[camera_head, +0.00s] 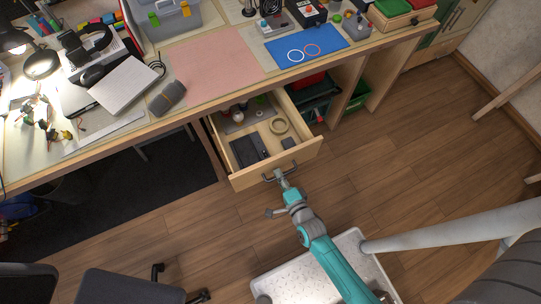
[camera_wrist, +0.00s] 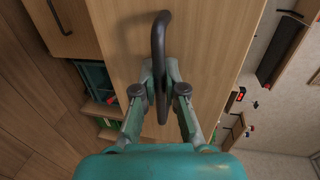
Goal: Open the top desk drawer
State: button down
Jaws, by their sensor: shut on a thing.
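The top desk drawer (camera_head: 276,164) is pulled out from under the desk, and its inside shows in the head view. It holds a roll of tape (camera_head: 279,126), a dark box (camera_head: 248,150) and other small things. Its dark bar handle (camera_wrist: 160,60) runs up and down in the wrist view; in the head view the handle (camera_head: 268,179) is on the drawer's front face. My gripper (camera_wrist: 160,78) is shut on the handle, with a finger on each side. In the head view my gripper (camera_head: 280,175) is at the handle, small and partly hard to make out.
The desk top (camera_head: 130,132) is crowded with a lamp, papers, a blue mat (camera_head: 305,50) and a pink mat (camera_head: 215,68). Green and dark crates (camera_head: 312,98) stand under the desk, right of the drawer. A dark chair (camera_head: 130,287) is at the lower left. The floor in front is mostly clear.

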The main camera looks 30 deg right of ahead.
jog(key=f+v, duration=0.1)
jog(key=v, duration=0.6)
jog(key=shift+s+f, duration=0.3)
jog(key=shift+s, duration=0.1)
jog(key=c, duration=1.2)
grip_release()
jog(key=shift+r, duration=0.1)
